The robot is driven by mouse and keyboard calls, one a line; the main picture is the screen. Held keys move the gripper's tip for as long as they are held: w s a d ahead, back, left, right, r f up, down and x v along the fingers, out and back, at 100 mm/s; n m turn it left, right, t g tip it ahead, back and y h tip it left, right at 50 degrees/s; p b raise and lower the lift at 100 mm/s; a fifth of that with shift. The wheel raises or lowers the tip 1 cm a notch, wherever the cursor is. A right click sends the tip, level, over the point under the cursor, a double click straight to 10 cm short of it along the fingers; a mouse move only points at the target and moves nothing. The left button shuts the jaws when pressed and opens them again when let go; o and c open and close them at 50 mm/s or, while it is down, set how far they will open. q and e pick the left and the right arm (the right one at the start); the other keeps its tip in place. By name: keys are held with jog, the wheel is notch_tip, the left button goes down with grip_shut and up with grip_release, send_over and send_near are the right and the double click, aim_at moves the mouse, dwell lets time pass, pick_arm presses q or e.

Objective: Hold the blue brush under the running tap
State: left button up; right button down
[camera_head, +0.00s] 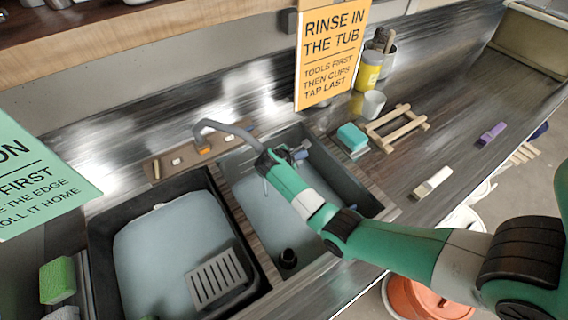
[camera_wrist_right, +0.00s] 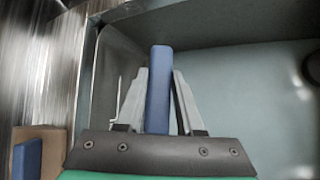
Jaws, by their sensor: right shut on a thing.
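The blue brush (camera_wrist_right: 158,88) stands upright in the right wrist view, between the two grey fingers of my right gripper (camera_wrist_right: 159,100), which is shut on it. In the head view my right gripper (camera_head: 293,151) is over the back of the right-hand sink basin, with a bit of the brush (camera_head: 302,155) showing. The brush's far end is hard to make out. The grey curved tap (camera_head: 222,125) rises behind the basins, and its spout ends just left of my gripper's wrist. I cannot tell whether water runs. My left gripper is not in view.
The left basin (camera_head: 104,270) holds a grey slotted grate (camera_head: 217,279). An orange sign (camera_head: 328,55) hangs behind the right basin (camera_head: 356,188). A teal sponge (camera_head: 352,137), a wooden rack (camera_head: 398,128), a white cup (camera_head: 373,104) and a purple brush (camera_head: 491,134) are on the right counter.

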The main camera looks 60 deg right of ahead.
jog(key=shift+a, duration=0.1)
jog(key=shift+w+a, duration=0.2)
jog(key=shift+a, duration=0.3)
jog(key=shift+d, duration=0.1)
jog(key=shift+s+d, duration=0.2)
jog(key=shift+d, duration=0.3)
dwell(0.4)
